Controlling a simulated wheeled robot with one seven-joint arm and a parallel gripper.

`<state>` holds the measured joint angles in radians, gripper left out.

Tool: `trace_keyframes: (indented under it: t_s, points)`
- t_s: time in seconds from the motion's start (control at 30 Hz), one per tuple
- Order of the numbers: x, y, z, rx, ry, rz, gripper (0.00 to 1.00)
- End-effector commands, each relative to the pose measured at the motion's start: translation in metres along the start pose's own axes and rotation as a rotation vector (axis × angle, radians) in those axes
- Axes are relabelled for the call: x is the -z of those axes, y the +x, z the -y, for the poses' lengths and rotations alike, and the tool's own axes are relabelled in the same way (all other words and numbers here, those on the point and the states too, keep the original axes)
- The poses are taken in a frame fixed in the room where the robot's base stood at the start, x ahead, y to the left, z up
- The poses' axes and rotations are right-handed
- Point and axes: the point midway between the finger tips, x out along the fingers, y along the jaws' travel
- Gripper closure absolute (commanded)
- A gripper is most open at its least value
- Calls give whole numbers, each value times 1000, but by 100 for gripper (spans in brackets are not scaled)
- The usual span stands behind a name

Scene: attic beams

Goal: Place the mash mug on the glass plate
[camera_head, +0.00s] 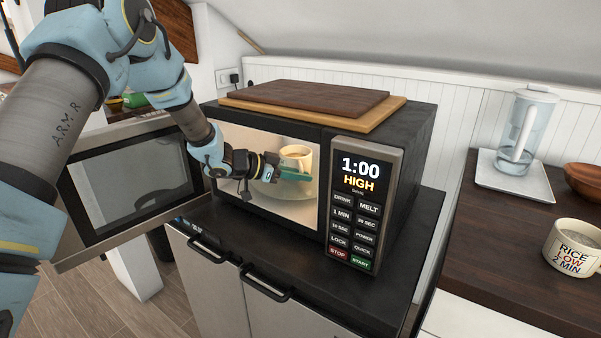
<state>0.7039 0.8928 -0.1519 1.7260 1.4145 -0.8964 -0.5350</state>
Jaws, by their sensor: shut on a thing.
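A cream mug (296,154) with brownish contents is inside the open microwave (419,160); I take it to be the mash mug, as no label shows on it. My gripper (282,172) reaches in from the left through the open front and is shut on the mug, which looks upright. The gripper's teal fingertips cover its lower part. The pale glass plate (296,190) lies on the microwave floor below. I cannot tell whether the mug's base touches it.
The microwave door (130,180) hangs open on the left, beside my arm. Wooden boards (310,97) lie on top. The display reads 1:00 HIGH. On the right counter are a mug marked RICE LOW 2 MIN (572,247), a water jug (526,125) on a white tray, and a brown bowl (584,180).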

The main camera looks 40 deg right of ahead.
Motion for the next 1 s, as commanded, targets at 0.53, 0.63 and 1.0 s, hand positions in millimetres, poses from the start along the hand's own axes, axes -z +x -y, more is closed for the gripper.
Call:
trace_keyframes:
  t_s: [0.53, 0.63, 1.0]
  points:
    - [-3, 1, 0, 0, 1, 0, 63]
    - [-2, 1, 0, 0, 1, 0, 55]
    - [-2, -8, 1, 1, 1, 0, 55]
